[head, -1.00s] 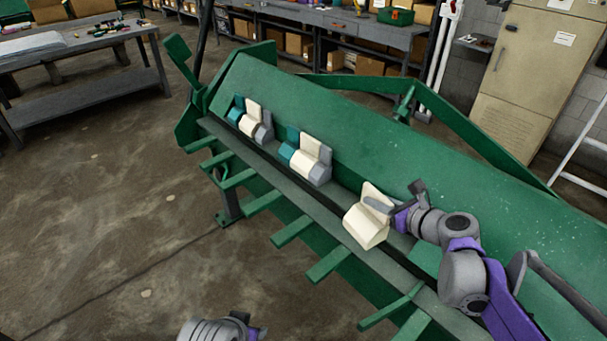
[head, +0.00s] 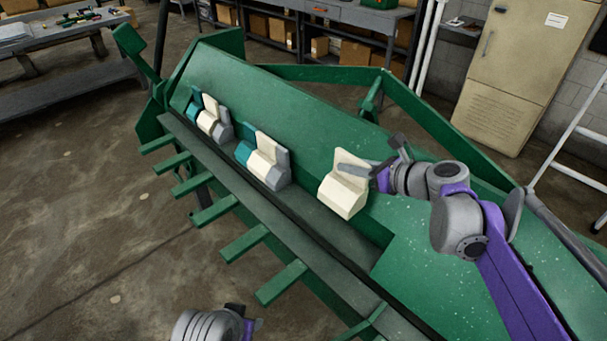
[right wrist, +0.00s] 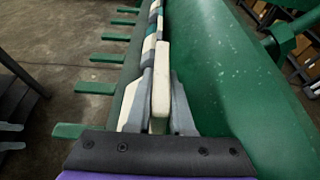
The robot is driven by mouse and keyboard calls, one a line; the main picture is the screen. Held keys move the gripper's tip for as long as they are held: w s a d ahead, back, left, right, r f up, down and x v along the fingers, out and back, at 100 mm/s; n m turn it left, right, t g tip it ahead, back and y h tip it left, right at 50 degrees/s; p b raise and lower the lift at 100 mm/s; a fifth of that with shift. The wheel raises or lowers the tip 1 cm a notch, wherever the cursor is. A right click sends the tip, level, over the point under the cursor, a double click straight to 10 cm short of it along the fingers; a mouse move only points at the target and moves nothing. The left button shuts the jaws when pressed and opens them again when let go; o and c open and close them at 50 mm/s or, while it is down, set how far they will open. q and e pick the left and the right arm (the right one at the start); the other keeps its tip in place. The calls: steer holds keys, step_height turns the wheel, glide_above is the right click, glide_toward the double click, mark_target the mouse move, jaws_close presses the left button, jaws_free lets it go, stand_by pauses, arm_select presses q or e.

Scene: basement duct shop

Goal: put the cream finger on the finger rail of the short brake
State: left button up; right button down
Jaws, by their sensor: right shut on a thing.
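The cream finger (head: 343,195) is a wedge-shaped block with an upright tang. My right gripper (head: 359,172) is shut on its tang and holds it by the green brake's (head: 300,120) beam, right of the other fingers. In the right wrist view the cream finger (right wrist: 160,85) stands between the two grey jaws. Two groups of teal, cream and grey fingers sit along the brake: a far group (head: 209,118) and a nearer group (head: 263,161). I cannot tell whether the held finger touches the rail. My left gripper (head: 250,324) shows only partly at the bottom edge.
Green arms (head: 245,243) stick out from the brake's front edge. A gap along the beam lies between the nearer group and the held finger. A workbench (head: 60,40) stands at the back left, a beige cabinet (head: 515,75) at the back right.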

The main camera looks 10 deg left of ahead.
mark_target(358, 186)
step_height(358, 186, down, 5)
steer(key=shift+s+f, duration=0.1)
steer(key=shift+f, duration=0.1)
steer(key=shift+f+b, duration=0.4)
steer(key=shift+f, duration=1.85)
steer(key=shift+f, duration=0.1)
steer(key=shift+f+b, duration=0.45)
steer(key=shift+f, duration=0.05)
steer(key=c, duration=0.8)
jaws_free()
